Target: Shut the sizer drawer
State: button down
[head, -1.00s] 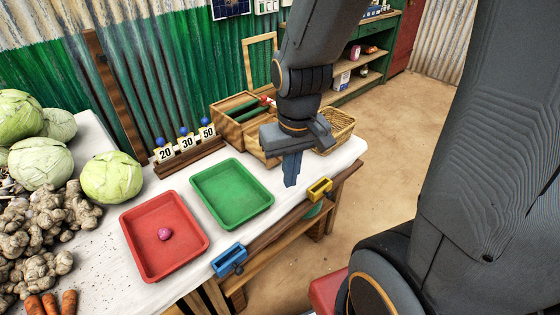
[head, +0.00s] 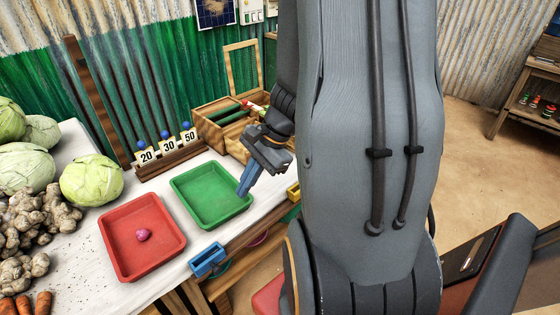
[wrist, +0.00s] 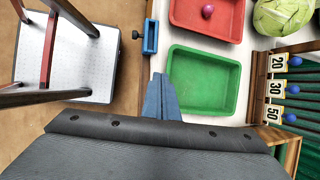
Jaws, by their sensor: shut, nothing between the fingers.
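My gripper (head: 242,189) is shut and empty. Its blue fingers point down at the right rim of the green tray (head: 206,217); I cannot tell whether they touch it. In the wrist view the fingers (wrist: 158,82) show beside the tray's edge. A wooden box (head: 221,118) with a raised frame lid stands at the back of the table, with green and red things in it. Its front part is partly hidden by my arm. No label marks the sizer drawer, so I cannot tell which part it is or how far out it stands.
A red tray (head: 120,263) holds a pink round object (head: 143,235). A blue fitting (head: 207,260) and a yellow fitting (head: 293,191) sit on the table's front edge. A rack with number cards (head: 168,148), cabbages (head: 91,179) and ginger (head: 45,222) stand on the table.

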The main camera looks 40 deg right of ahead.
jog(key=w+d+f+m+t+h+b, duration=0.1)
jog(key=d+f+m+t+h, duration=0.2)
jog(key=d+m, duration=0.75)
jog(key=w+d+f+m+t+h+b, duration=0.1)
jog(key=d+f+m+t, duration=0.35)
jog(key=d, duration=0.95)
jog(key=w+f+m, duration=0.1)
jog(key=w, duration=0.1)
jog(key=w+f+p, duration=0.1)
jog(key=w, duration=0.1)
jog(key=w+f+m, duration=0.1)
jog(key=w+f, duration=0.1)
jog(key=shift+w+a+m, duration=0.3)
jog(key=shift+w+a, duration=0.05)
jog(key=shift+w, duration=0.05)
jog(key=w, duration=0.1)
jog(key=w+p, duration=0.2)
jog(key=shift+w+a+r, duration=0.1)
jog(key=shift+r, duration=0.15)
jog(key=shift+w, duration=0.45)
jog(key=w+b, duration=0.2)
jog(key=w, duration=0.2)
jog(key=w+b, duration=0.2)
jog(key=w, duration=0.3)
jog(key=w+a+b, duration=0.1)
jog(key=w+b, duration=0.1)
jog(key=w, duration=0.3)
jog(key=shift+w+a, duration=0.1)
jog(key=shift+w+r, duration=0.15)
jog(key=shift+r, duration=0.05)
